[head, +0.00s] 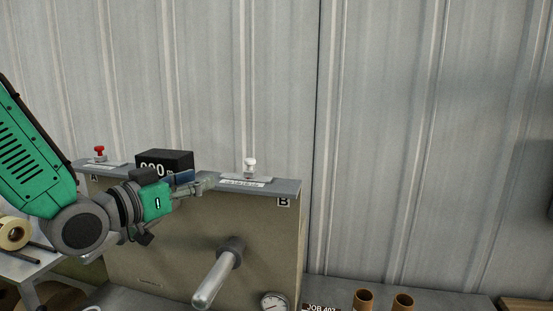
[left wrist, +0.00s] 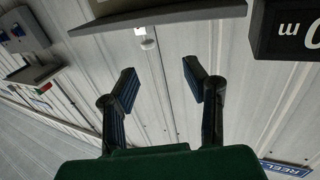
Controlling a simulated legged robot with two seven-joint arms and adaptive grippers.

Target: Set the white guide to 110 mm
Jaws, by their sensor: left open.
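The white guide (head: 250,168) is a small white knob standing on a scale plate (head: 243,182) on top of the machine, at end B. In the left wrist view the white guide (left wrist: 148,44) shows beyond the fingertips, between the two fingers. My left gripper (head: 207,184) is just left of the guide in the head view, near the top ledge. The left wrist view shows my left gripper (left wrist: 160,82) open with nothing between its fingers. The scale's figures are too small to read. My right gripper is out of view.
A black display box (head: 165,162) stands left of my gripper, its digits partly covered. A red knob (head: 99,153) sits at end A. A metal spindle (head: 215,275) juts from the machine front (head: 265,235). A dial gauge (head: 273,302) and brown tubes (head: 363,300) are below.

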